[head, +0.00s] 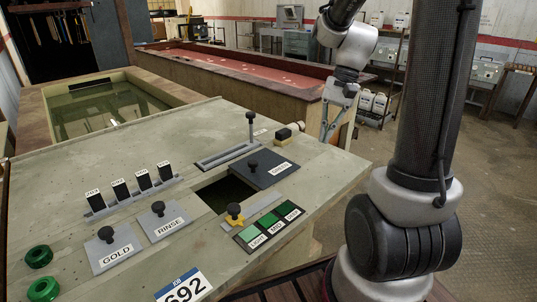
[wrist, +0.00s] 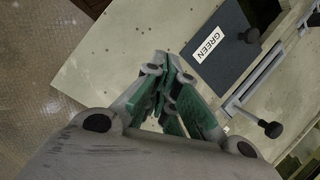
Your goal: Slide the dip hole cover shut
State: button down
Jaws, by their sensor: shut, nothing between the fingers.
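The dip hole cover (head: 262,178) is a dark grey plate labelled GREEN with a black knob (head: 252,164). It lies on the bench top, and a dark open hole (head: 222,194) shows to its left and front. In the wrist view the cover (wrist: 229,62) is at upper right, with its knob (wrist: 250,35) beyond the label. My gripper (head: 327,137) is shut and empty. In the head view it points down near the bench's right edge, to the right of the cover. In the wrist view my gripper (wrist: 168,75) is left of the cover, apart from the knob.
A slotted rail with an upright lever (head: 251,125) lies behind the cover. A yellow piece with a black knob (head: 234,212) is at the hole's front edge. The GOLD (head: 110,248) and RINSE (head: 163,220) plates have knobs. A shade card (head: 268,227) lies in front.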

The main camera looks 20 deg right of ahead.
jog(key=w+m+y, duration=0.1)
jog(key=w+a+m, duration=0.1)
jog(key=w, duration=0.1)
jog(key=w+m+y, duration=0.1)
jog(key=w+m, duration=0.1)
jog(key=shift+w+a+f+g+y, duration=0.15)
jog(key=shift+a+f+g+y, duration=0.15)
jog(key=shift+a+f, duration=0.1)
notch_tip(320, 180, up, 3)
jog(key=w+a+m+y, duration=0.1)
jog(key=w+a+m, duration=0.1)
jog(key=a+m, duration=0.1)
send_near(259, 169)
jog(key=f, duration=0.1)
jog(key=d+f, duration=0.1)
jog(key=f, duration=0.1)
jog(key=shift+f+y, duration=0.1)
jog(key=shift+y, duration=0.2)
jog(key=a, duration=0.3)
jog(key=shift+s+f, duration=0.3)
jog(key=shift+f, duration=0.1)
jog(key=shift+s+a, duration=0.1)
jog(key=shift+a, duration=0.4)
